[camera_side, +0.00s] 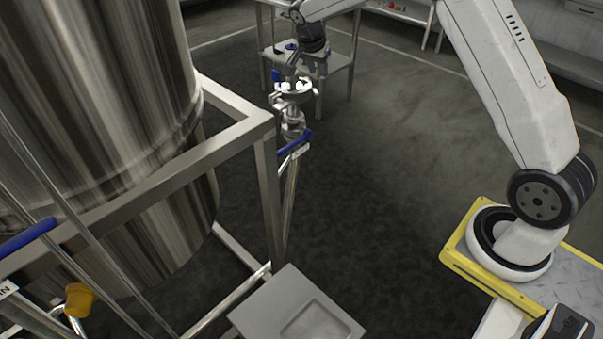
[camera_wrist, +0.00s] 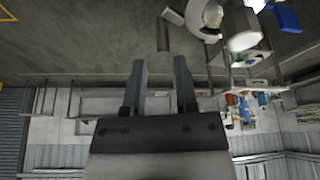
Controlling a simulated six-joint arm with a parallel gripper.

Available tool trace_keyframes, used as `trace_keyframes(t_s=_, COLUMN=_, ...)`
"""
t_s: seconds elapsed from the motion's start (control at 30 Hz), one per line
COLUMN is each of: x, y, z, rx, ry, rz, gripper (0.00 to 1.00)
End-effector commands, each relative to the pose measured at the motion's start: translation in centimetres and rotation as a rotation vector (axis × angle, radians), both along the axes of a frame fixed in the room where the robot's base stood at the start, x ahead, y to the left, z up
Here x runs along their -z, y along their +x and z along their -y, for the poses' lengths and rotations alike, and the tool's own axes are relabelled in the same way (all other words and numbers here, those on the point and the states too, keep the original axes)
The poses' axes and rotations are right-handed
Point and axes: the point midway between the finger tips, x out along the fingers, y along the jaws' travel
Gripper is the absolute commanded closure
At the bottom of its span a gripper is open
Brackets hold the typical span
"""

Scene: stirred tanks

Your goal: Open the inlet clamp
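The inlet clamp (camera_side: 294,87) is a bright metal ring around a vertical steel pipe fitting, at upper centre in the side view. A steel valve body (camera_side: 292,122) with a blue handle (camera_side: 294,143) sits below it. My gripper (camera_side: 291,72) is right above and at the clamp; whether it touches is too small to tell. In the wrist view my gripper (camera_wrist: 160,62) shows two dark fingers apart, with a visible gap. A short grey bar (camera_wrist: 163,36) shows beyond the fingertips, in line with the gap. A pale rounded metal part (camera_wrist: 206,18) is at the top right.
A large steel tank (camera_side: 95,100) in a square metal frame (camera_side: 170,165) stands left of the clamp. A steel table (camera_side: 335,62) stands behind my gripper. A grey tray (camera_side: 290,305) is at the bottom. Dark floor (camera_side: 380,190) lies open to the right.

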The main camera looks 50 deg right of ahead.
Motion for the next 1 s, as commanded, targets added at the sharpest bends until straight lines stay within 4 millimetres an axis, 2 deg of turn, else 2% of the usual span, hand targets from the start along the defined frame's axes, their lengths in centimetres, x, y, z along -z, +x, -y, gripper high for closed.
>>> trace_keyframes(t_s=0.1, x=0.0, y=0.5, z=0.6, rx=0.04, ry=-0.011, rz=0.01, gripper=0.64)
trace_keyframes(t_s=0.47, x=0.5, y=0.6, z=0.9, rx=0.049, ry=-0.012, rz=0.011, gripper=0.64)
trace_keyframes(t_s=0.67, x=2.0, y=0.6, z=1.5, rx=0.05, ry=-0.011, rz=0.01, gripper=0.64)
trace_keyframes(t_s=1.0, x=5.7, y=0.9, z=3.0, rx=0.048, ry=-0.011, rz=0.01, gripper=0.64)
